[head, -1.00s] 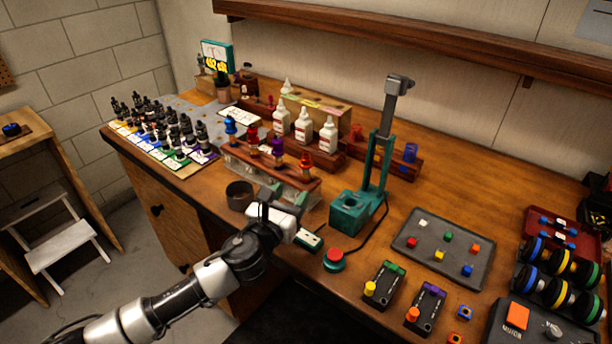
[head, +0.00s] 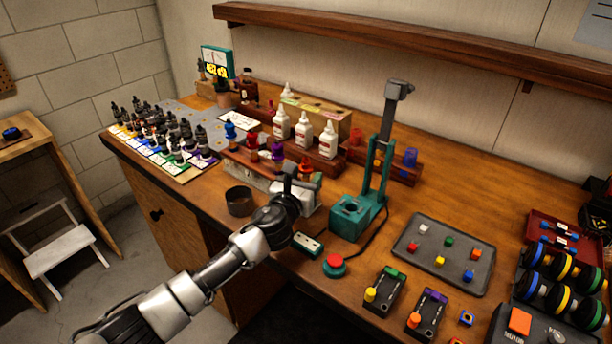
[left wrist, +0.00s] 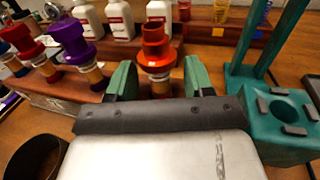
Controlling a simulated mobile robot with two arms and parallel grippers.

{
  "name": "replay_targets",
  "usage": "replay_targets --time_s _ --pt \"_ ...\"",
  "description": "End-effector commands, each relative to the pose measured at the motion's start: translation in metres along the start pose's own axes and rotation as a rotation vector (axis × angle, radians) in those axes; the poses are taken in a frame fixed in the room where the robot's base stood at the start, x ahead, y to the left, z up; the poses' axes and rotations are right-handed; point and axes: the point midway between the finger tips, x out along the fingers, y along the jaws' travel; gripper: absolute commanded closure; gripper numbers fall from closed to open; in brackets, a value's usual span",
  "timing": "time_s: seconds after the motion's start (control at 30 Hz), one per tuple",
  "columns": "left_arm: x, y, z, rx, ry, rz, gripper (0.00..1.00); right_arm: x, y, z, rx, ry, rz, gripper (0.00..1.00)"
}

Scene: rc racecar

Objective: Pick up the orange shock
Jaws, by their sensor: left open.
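The orange shock (head: 306,166) stands upright at the right end of a wooden rack (head: 240,161), beside purple (head: 277,151), red (head: 252,140) and blue (head: 230,130) shocks. It also shows in the left wrist view (left wrist: 154,54), with a wide orange top and a lighter lower part. My left gripper (head: 303,181) is open at the rack's right end. In the left wrist view its green fingers (left wrist: 160,80) appear on either side of the orange shock, with a gap on each side. The shock's lower end is hidden by the gripper body. My right gripper is not in view.
A teal press stand (head: 350,215) is close to the right of my left gripper. White bottles (head: 304,130) stand behind the rack. A dark round cup (head: 239,201) is at front left. A red button (head: 334,264) and a grey parts tray (head: 408,264) lie farther right.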

Motion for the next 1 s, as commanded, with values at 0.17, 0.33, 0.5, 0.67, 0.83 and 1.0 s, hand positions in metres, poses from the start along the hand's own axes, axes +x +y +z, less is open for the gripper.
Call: replay_targets --time_s 0.17,0.33,0.5,0.67,0.83,1.0 --pt "0.008 0.000 0.000 0.000 0.000 0.000 0.48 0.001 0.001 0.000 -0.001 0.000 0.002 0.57" --pt "0.008 0.000 0.000 0.000 0.000 0.000 0.48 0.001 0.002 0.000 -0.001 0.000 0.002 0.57" --pt "0.008 0.000 0.000 0.001 0.000 0.000 0.71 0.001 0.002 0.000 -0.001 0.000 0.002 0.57" --pt "0.008 0.000 0.000 0.001 0.001 0.000 0.89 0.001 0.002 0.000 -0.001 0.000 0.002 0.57" --pt "0.008 0.000 0.000 0.001 0.000 0.000 0.89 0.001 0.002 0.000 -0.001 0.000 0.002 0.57" --pt "0.008 0.000 0.011 0.003 -0.003 -0.001 0.89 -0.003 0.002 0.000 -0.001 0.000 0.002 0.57"
